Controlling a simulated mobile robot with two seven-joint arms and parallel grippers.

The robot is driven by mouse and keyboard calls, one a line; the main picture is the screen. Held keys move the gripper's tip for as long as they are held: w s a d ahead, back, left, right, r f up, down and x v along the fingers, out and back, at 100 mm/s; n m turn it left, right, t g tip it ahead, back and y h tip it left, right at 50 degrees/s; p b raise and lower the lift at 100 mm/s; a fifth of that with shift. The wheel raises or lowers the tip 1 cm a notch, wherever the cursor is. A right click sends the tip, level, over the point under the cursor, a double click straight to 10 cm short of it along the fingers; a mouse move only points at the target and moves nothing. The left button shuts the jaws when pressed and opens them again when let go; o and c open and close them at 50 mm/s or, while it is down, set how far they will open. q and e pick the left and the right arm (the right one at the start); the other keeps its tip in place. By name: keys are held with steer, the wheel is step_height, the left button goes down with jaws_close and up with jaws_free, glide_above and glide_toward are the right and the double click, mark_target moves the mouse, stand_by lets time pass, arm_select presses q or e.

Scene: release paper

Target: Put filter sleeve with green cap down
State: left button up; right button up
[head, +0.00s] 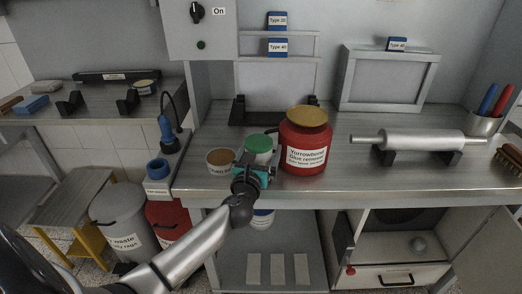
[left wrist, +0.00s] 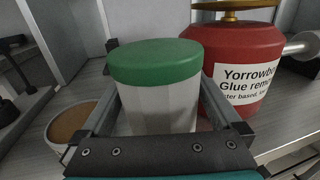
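The filter sleeve with a green cap (head: 259,143) is a pale cylinder, upright, at the front of the metal workbench (head: 340,182). My left gripper (head: 256,162) reaches it from the front. In the left wrist view the sleeve (left wrist: 157,110) stands between the two fingers of my left gripper (left wrist: 158,108), which lie close along both its sides. I cannot tell whether its base touches the bench. The gripper hides its lower part in the head view. My right gripper is in neither view.
A brown-topped container (head: 220,160) is close on the left, and the red glue remover container (head: 305,142) close on the right. A metal roller (head: 420,140) rests on dark supports farther right. Bare bench lies in front of the roller and behind the containers.

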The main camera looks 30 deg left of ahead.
arm_select(q)
steer(key=shift+r, duration=0.25)
steer(key=p+v, duration=0.1)
steer(key=v, duration=1.1)
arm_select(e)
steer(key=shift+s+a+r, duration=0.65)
arm_select(q)
steer(key=shift+f, duration=0.2)
